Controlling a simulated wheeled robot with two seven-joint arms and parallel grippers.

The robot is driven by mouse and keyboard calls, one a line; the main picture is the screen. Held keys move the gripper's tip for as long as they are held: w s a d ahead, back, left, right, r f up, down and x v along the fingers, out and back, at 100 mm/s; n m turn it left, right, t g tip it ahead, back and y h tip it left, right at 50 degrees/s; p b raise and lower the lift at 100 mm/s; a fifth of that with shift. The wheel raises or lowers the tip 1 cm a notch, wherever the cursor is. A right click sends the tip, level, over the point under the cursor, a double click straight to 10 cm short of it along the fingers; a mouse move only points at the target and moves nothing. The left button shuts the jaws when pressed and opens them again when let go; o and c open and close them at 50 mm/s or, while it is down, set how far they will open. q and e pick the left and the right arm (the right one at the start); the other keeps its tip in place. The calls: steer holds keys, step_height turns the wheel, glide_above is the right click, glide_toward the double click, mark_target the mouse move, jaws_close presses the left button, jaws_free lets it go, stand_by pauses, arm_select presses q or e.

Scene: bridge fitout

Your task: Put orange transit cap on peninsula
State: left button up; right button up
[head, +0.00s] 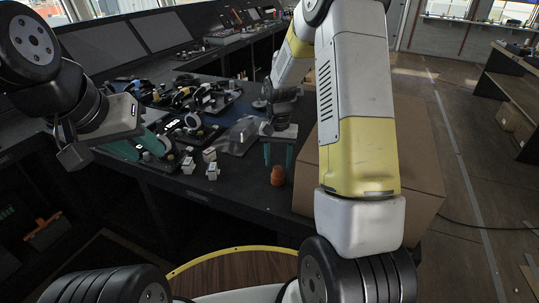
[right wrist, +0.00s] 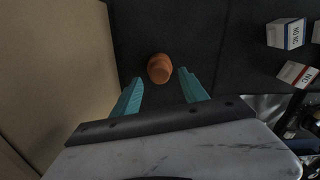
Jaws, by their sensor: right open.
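The orange transit cap (head: 278,176) stands on the dark countertop (head: 240,190) near its front edge, beside a cardboard box. In the right wrist view the cap (right wrist: 160,68) is just beyond the fingertips, roughly centred between them and not gripped. My right gripper (head: 278,155) points down behind the cap, its teal fingers (right wrist: 161,82) apart and empty. My left gripper (head: 148,146) is at the left over the counter edge, away from the cap; its teal fingers show partly, and their gap is unclear. I cannot tell which surface is the peninsula.
A large cardboard box (head: 420,160) stands right of the cap; its side (right wrist: 55,70) fills the left of the wrist view. Small white labelled boxes (head: 211,171) stand left of the cap. A clear plastic bag (head: 238,135) and headsets (head: 185,95) lie farther back.

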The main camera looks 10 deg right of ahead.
mark_target(278, 167)
steer(key=s+r+n+t, duration=0.1)
steer(key=s+r, duration=0.2)
steer(key=r, duration=0.4)
steer(key=s+r+t+y, duration=0.1)
steer(key=s+r, duration=0.2)
steer(key=r, duration=0.4)
steer(key=s+r+n+t, duration=0.1)
steer(key=s+r, duration=0.3)
steer(key=r, duration=0.3)
steer(key=s+a+r+n+t, duration=0.1)
steer(key=s+r, duration=0.1)
steer(key=s, duration=0.5)
steer(key=s+a+r+n+t+y, duration=0.1)
steer(key=s+r+t, duration=0.1)
steer(key=s, duration=0.5)
steer(key=shift+s+n, duration=0.2)
steer(key=shift+n, duration=0.2)
steer(key=shift+a+r, duration=0.1)
steer(key=shift+a, duration=0.05)
